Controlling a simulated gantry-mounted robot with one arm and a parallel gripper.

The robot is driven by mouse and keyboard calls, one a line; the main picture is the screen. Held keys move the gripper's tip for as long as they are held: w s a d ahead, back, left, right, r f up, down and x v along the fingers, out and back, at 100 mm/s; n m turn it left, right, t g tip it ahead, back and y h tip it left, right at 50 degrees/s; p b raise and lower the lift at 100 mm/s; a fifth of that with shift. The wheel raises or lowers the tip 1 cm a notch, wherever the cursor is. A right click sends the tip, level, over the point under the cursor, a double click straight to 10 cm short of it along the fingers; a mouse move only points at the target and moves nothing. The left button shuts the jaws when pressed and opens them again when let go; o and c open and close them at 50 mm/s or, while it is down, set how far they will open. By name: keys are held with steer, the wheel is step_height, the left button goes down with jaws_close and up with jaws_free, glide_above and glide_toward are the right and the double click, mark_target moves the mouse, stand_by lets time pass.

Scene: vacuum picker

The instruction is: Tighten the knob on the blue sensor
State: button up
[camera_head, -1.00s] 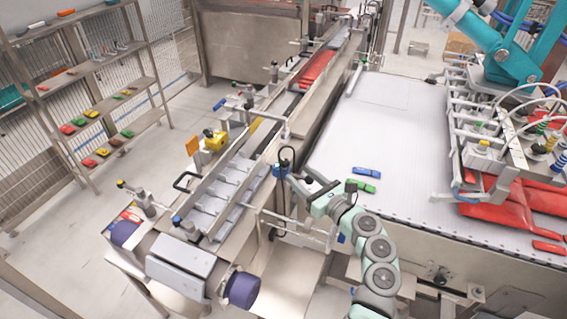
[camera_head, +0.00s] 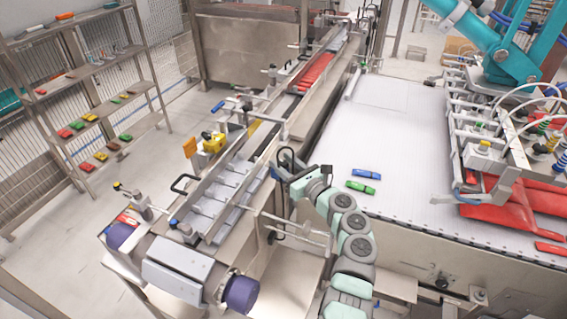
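My arm rises from the bottom of the picture, and my gripper (camera_head: 284,172) is at the rail between the narrow conveyor and the wide white belt. A small blue part (camera_head: 277,173) shows right at my gripper's end. It may be the blue sensor, but my gripper and a black looped cable cover most of it. I cannot make out its knob. Whether the fingers touch it or are open or shut is too small to tell. Other small blue pieces are a tip (camera_head: 218,106) on a bracket beyond the conveyor and one at its near end (camera_head: 174,223).
The narrow conveyor (camera_head: 215,205) with metal guide rails runs beside my arm. A clamp rod (camera_head: 300,233) stands close to my arm. Blue (camera_head: 366,173) and green (camera_head: 361,187) packets lie on the white belt (camera_head: 400,130). A teal robot (camera_head: 510,50) stands at upper right.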

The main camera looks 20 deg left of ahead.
jaws_close()
